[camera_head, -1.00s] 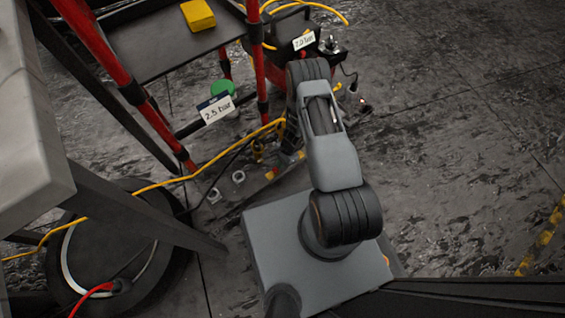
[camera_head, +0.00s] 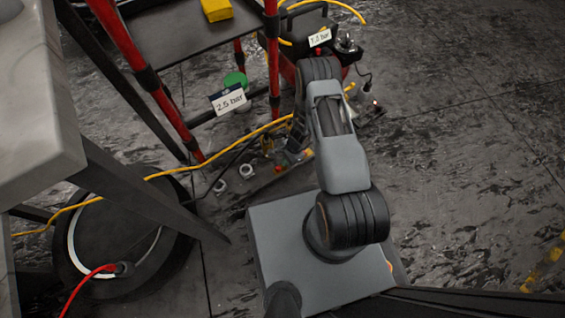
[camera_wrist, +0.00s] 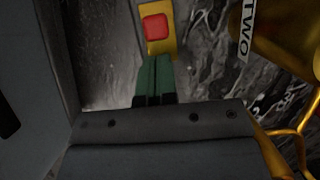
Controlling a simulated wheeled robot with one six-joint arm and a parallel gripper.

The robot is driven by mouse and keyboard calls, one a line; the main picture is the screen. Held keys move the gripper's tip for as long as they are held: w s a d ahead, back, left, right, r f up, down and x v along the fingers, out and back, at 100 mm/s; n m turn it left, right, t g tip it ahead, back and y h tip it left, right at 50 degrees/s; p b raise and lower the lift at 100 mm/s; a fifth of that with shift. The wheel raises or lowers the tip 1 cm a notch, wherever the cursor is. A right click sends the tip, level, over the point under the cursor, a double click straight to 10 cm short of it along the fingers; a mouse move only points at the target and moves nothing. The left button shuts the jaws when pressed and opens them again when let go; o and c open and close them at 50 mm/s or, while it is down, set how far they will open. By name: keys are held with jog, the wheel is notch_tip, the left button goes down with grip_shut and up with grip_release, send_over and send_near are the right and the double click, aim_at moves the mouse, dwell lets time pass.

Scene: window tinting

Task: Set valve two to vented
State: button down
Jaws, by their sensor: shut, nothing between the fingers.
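In the wrist view a white label reading TWO (camera_wrist: 244,30) stands at the upper right, beside a large yellow-gold rounded part (camera_wrist: 285,45). A flat yellow piece with a red square pad (camera_wrist: 155,27) lies straight ahead of my gripper (camera_wrist: 155,62). Its green fingers are together with nothing between them. Their tips appear close below the red pad; I cannot tell whether they touch. The valve's setting cannot be read. In the head view small brass and red fittings (camera_head: 270,150) sit left of my arm, partly hidden, and my fingertips cannot be made out.
A red-legged stand (camera_head: 272,70) carries a yellow box (camera_head: 216,10). A 2.5 bar sign (camera_head: 229,101) and a compressor (camera_head: 320,65) are near it. A yellow hose (camera_head: 215,157) crosses the floor. A table (camera_head: 40,120) is at left. The right floor is mostly open.

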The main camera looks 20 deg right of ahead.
jog(key=shift+w+d, duration=0.25)
jog(key=shift+d, duration=0.3)
jog(key=shift+w+d, duration=0.2)
jog(key=shift+d, duration=0.3)
jog(key=p+v, duration=0.4)
jog(key=v, duration=0.6)
jog(key=shift+a+p, duration=0.25)
jog(key=shift+p, duration=0.05)
jog(key=shift+r, duration=0.1)
notch_tip(320, 180, up, 42)
jog(key=w+a+n+t+h+p, duration=0.15)
jog(key=n+p, duration=0.55)
jog(key=p, duration=1)
jog(key=s+r+n+t+h+p, duration=0.1)
jog(key=s+r+p, duration=0.4)
jog(key=r, duration=0.7)
jog(key=s+a+r+n+t+p, duration=0.1)
jog(key=s+r+n+p, duration=0.3)
jog(key=r+p, duration=0.3)
jog(key=s+r+n+t+h+p, duration=0.1)
jog(key=s+r+p, duration=0.4)
jog(key=r, duration=1.2)
jog(key=shift+s+a+n+h+p, duration=0.35)
jog(key=shift+n+p, duration=0.2)
jog(key=shift+n, duration=0.15)
jog(key=shift+a+t, duration=0.15)
jog(key=shift+t, duration=0.1)
